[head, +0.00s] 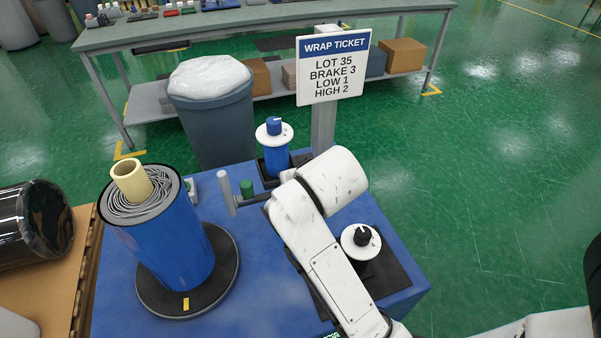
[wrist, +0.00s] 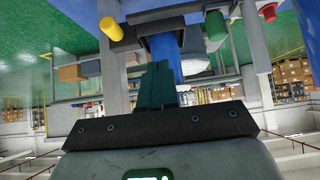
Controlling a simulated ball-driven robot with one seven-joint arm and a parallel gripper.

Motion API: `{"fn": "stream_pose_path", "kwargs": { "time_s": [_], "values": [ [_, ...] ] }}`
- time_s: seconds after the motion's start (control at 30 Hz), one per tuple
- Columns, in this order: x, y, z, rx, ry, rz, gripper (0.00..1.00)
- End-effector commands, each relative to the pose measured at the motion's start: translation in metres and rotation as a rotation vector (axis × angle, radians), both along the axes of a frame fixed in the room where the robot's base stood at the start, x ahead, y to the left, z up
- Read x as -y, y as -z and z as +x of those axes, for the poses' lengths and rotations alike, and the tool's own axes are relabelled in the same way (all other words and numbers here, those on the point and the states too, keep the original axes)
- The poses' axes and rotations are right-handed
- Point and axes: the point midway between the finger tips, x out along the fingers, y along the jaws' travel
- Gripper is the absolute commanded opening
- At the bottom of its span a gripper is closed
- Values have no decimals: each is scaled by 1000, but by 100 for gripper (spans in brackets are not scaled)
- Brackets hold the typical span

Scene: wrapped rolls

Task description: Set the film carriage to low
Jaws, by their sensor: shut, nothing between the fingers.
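A blue upright cylinder (head: 277,160) with a white dial (head: 268,137) and blue knob (head: 274,126) stands at the back of the blue table, left of the grey mast (head: 323,130). I cannot tell for sure which part is the film carriage; my white arm covers the area around the mast's foot. My gripper is hidden behind the arm in the head view. In the wrist view, which is upside down, its dark green fingers (wrist: 155,87) are shut and empty, in front of a blue upright part (wrist: 163,52). A yellow knob (wrist: 111,29) is left of them.
A sign (head: 333,68) reads lot 35, brake 3, low 1, high 2. A blue wrapped roll (head: 165,250) stands on a black turntable (head: 225,275). A grey handle (head: 228,194) and green cylinder (head: 247,188) are left of my arm.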

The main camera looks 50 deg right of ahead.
Motion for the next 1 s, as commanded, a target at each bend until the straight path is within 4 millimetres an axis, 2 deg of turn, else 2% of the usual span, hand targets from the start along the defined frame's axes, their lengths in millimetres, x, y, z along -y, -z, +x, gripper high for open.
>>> {"fn": "stream_pose_path", "kwargs": {
  "time_s": [0.17, 0.57, 0.8, 1.0],
  "values": [
    [9, 16, 11, -5, 3, 0, 0],
    [39, 70, 57, -5, 1, 0, 0],
    [38, 102, 56, -6, -1, 0, 0],
    [38, 110, 56, -5, -2, 0, 0]
  ]
}}
